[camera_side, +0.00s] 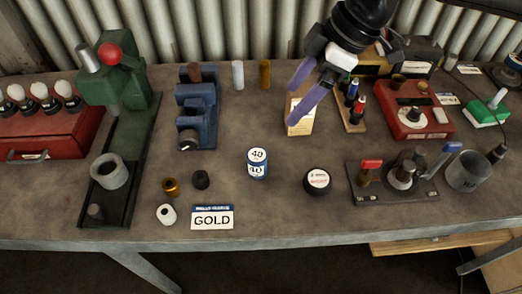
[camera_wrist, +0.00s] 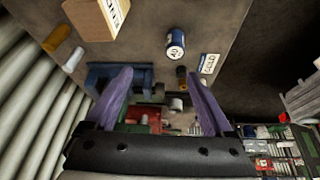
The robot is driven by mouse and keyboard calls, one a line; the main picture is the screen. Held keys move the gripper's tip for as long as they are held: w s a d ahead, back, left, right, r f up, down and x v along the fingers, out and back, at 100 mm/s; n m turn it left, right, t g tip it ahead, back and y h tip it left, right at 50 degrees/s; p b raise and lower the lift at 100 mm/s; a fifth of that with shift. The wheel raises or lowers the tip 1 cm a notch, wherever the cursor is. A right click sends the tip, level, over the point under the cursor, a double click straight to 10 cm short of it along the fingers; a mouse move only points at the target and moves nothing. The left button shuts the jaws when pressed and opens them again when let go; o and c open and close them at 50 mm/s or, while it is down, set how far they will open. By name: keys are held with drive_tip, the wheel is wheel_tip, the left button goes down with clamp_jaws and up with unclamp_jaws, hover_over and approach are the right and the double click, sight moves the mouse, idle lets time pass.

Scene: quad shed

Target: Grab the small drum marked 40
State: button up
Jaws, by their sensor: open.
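The small drum marked 40 (camera_side: 257,163) is a blue and white can with 40 on its top and side. It stands upright on the bench near the middle in the side view, and shows in the wrist view (camera_wrist: 175,44) above and between the fingers. My gripper (camera_side: 293,95) has two purple fingers, which are apart with nothing between them. In the side view it is above and to the right of the drum, over a tan box. It also shows in the wrist view (camera_wrist: 161,82). It does not touch the drum.
A round black tin (camera_side: 318,181) stands right of the drum, and a GOLD card (camera_side: 212,217) lies in front left. A blue vise (camera_side: 197,105) stands behind left. The tan box (camera_side: 299,115) is under my gripper. Bare bench surrounds the drum.

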approach(264, 154)
drive_tip(key=a, duration=0.1)
drive_tip(key=shift+n+g, duration=0.3)
drive_tip(key=x, duration=0.6)
drive_tip(key=shift+w+a+f, duration=0.1)
drive_tip(key=shift+w+f, duration=0.2)
drive_tip(key=shift+d+x, duration=0.2)
drive_tip(key=shift+x, duration=1.25)
drive_tip(key=shift+d+x, duration=0.25)
drive_tip(key=shift+x, duration=1.2)
drive_tip(key=shift+s+a+f, duration=0.1)
drive_tip(key=shift+f, duration=0.1)
clamp_jaws()
